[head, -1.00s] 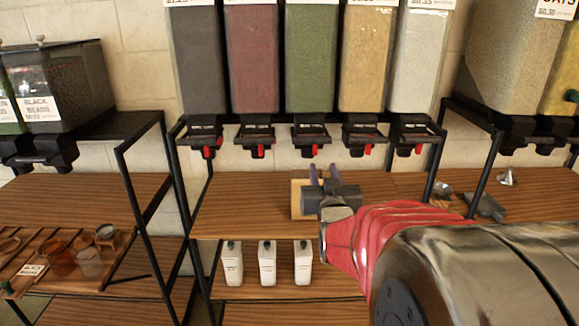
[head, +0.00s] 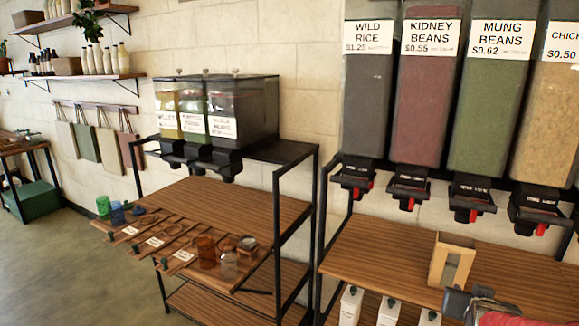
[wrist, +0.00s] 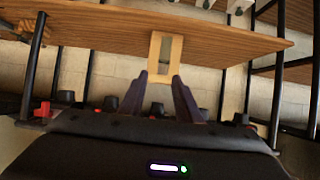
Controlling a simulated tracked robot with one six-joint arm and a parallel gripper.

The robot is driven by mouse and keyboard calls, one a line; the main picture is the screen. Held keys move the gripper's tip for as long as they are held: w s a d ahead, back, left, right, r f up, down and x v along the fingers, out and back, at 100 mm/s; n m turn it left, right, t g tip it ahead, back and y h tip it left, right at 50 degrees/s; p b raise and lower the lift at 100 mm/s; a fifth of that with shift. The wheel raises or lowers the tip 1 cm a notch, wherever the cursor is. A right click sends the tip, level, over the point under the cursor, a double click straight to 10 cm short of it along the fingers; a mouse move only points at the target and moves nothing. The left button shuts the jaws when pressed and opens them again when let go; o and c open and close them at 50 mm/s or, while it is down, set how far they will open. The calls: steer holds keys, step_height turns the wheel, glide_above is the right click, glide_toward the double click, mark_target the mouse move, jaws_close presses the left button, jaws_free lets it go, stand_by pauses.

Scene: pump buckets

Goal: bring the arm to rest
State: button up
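My gripper (head: 470,294) shows at the lower right of the head view, with only a bit of my red arm beside it. In the wrist view my gripper (wrist: 160,77) has its two dark fingers spread apart with nothing held between them. A small open wooden box (head: 437,262) stands upright on the wooden shelf (head: 375,250), beyond my gripper. The box also shows in the wrist view (wrist: 155,50), past the fingertips. Most of my arm is outside the head view.
Dispensers of wild rice (head: 372,100), kidney beans (head: 425,110) and mung beans (head: 487,110) hang above the shelf. White bottles (head: 351,305) stand below it. A left rack (head: 235,210) holds smaller bins and jars. Open floor (head: 60,270) lies at the far left.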

steer(key=s+a+n+g+y, duration=0.1)
steer(key=s+a+n+y, duration=0.1)
steer(key=s+a, duration=0.3)
steer(key=s+a+r+n+g+y, duration=0.1)
steer(key=s+a, duration=0.5)
steer(key=a, duration=0.7)
steer(key=s+a+r+n+g+y, duration=0.1)
steer(key=s+a+n+g+y, duration=0.2)
steer(key=s+a, duration=0.3)
steer(key=a, duration=0.3)
steer(key=shift+s, duration=0.25)
stand_by(1.6)
